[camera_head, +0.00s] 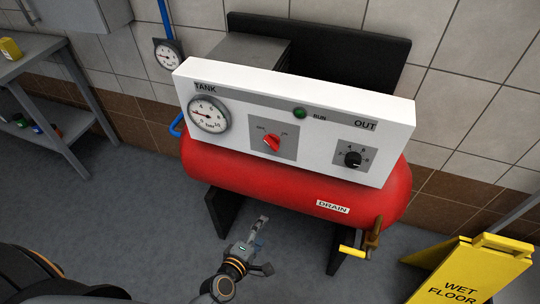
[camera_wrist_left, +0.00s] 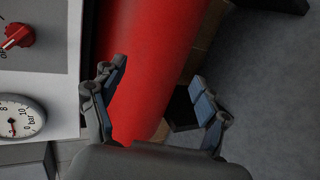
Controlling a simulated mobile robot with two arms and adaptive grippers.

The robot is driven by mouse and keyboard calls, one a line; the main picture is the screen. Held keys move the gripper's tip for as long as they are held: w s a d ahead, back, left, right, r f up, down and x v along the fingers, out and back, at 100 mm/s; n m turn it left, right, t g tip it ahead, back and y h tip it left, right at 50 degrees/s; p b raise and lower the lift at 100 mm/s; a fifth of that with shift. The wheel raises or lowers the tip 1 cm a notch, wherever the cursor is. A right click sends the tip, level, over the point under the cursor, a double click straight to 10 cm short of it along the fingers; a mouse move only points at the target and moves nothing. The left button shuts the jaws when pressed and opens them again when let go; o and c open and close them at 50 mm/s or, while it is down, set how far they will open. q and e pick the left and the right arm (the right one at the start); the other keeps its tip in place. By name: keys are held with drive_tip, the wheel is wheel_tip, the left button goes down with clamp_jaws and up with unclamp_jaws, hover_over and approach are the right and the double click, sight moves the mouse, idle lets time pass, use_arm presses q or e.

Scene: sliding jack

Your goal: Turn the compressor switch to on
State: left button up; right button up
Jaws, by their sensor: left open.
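The compressor switch is a red knob (camera_head: 271,142) on a grey plate in the middle of the white panel (camera_head: 322,150), with small labels at its upper left and upper right. My left gripper (camera_head: 262,245) is below and in front of the red tank (camera_head: 285,190), apart from the switch. In the left wrist view its fingers (camera_wrist_left: 158,75) are spread and empty, with the tank behind them. My right gripper is not in view.
The panel also carries a tank gauge (camera_head: 208,114), a green lamp (camera_head: 299,113) and a black outlet knob (camera_head: 352,159). A yellow-handled drain valve (camera_head: 352,251) juts out low at right. A yellow wet-floor sign (camera_head: 465,275) stands beside it. A metal shelf (camera_head: 35,55) is at left.

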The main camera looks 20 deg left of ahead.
use_arm(q)
drive_tip(key=w+a+r+n+t+y+b, duration=0.1)
drive_tip(key=w+r+n+t, duration=0.15)
drive_tip(key=r, duration=0.25)
drive_tip(key=w+a+r+n+t, duration=0.1)
drive_tip(key=r+n, duration=0.2)
drive_tip(key=r, duration=0.3)
drive_tip(key=n+t, duration=0.1)
drive_tip(key=n, duration=0.3)
approach(270, 146)
drive_tip(key=shift+y, duration=0.4)
drive_tip(key=w, duration=0.3)
drive_tip(key=w+p, duration=0.1)
drive_tip(key=w, duration=0.4)
drive_tip(key=shift+w+d+p, duration=0.35)
drive_tip(key=shift+p, duration=0.05)
drive_tip(key=shift+w, duration=0.35)
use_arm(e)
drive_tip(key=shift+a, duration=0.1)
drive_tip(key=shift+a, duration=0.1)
use_arm(q)
drive_tip(key=c, duration=1.2)
